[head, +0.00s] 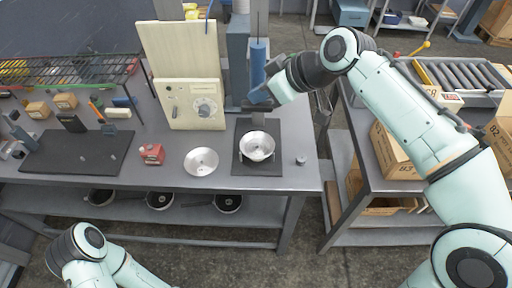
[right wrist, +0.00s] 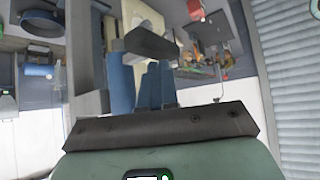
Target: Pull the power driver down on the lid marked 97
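The power driver (head: 259,62) appears as a blue cylinder hanging upright beside a grey post, above the work mat. My right gripper (head: 262,98) is at the driver's lower end. In the right wrist view, blue parts (right wrist: 152,85) stand just beyond the dark gripper body; whether the fingers are closed on them is unclear. Below, a silvery metal bowl-shaped piece (head: 257,146) sits on the dark mat (head: 245,168). A similar shallow metal piece (head: 201,161) lies to its left. I cannot read a 97 on either. My left gripper is out of view; only my left arm shows.
A wooden panel box with a dial (head: 195,105) stands left of the post. A red block (head: 151,153) and a small grey knob (head: 301,160) are on the bench (head: 310,178). Cardboard boxes (head: 392,150) stand on the right table. Dark round pans (head: 228,202) are on the lower shelf.

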